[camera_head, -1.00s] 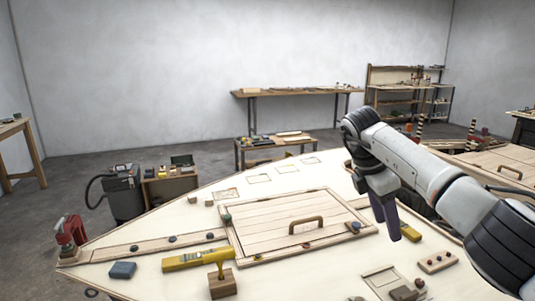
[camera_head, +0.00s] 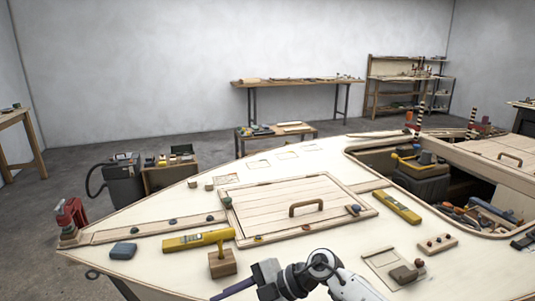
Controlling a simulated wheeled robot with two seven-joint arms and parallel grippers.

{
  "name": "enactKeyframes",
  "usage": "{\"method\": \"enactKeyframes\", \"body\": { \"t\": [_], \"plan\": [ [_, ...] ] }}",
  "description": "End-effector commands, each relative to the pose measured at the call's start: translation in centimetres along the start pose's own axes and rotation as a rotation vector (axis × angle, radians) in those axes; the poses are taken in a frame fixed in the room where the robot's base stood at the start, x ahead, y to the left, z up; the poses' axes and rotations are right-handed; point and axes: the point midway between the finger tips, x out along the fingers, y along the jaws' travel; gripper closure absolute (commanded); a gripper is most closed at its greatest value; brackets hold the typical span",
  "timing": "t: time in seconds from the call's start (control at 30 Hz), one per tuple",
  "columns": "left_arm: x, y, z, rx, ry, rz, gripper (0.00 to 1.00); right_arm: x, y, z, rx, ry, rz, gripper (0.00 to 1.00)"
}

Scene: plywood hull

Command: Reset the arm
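My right arm comes in from the bottom edge, right of centre, low over the front of the plywood hull (camera_head: 160,255). Its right gripper (camera_head: 228,291) points to the left, with a purple finger partly cut off by the bottom edge. I see it nearly edge-on, so whether the fingers are open or shut is unclear. No object shows in it. My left gripper is out of view.
A hatch panel with a handle (camera_head: 305,208) lies on the hull behind the arm. Near it are a yellow level (camera_head: 198,241), a wooden block (camera_head: 222,263), another yellow tool (camera_head: 397,207) and a dark block (camera_head: 123,250). A cockpit opening with tools is at right.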

Motion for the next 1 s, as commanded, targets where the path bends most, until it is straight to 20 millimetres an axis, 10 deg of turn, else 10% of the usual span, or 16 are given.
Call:
{"method": "enactKeyframes", "body": {
  "t": [0.17,0.37,0.7,1.0],
  "plan": [
    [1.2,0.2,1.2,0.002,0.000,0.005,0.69,2.2,-0.1,-3.9,0.132,0.240,0.480,0.55],
    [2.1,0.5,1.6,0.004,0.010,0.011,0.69,-2.1,-3.1,0.4,0.461,0.194,0.960,0.55],
    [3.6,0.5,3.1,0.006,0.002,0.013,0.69,-6.6,-23.5,10.8,1.139,-0.248,1.200,0.55],
    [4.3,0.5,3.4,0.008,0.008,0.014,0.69,-6.5,-38.9,10.0,1.515,-0.497,1.029,0.55]
  ]
}}
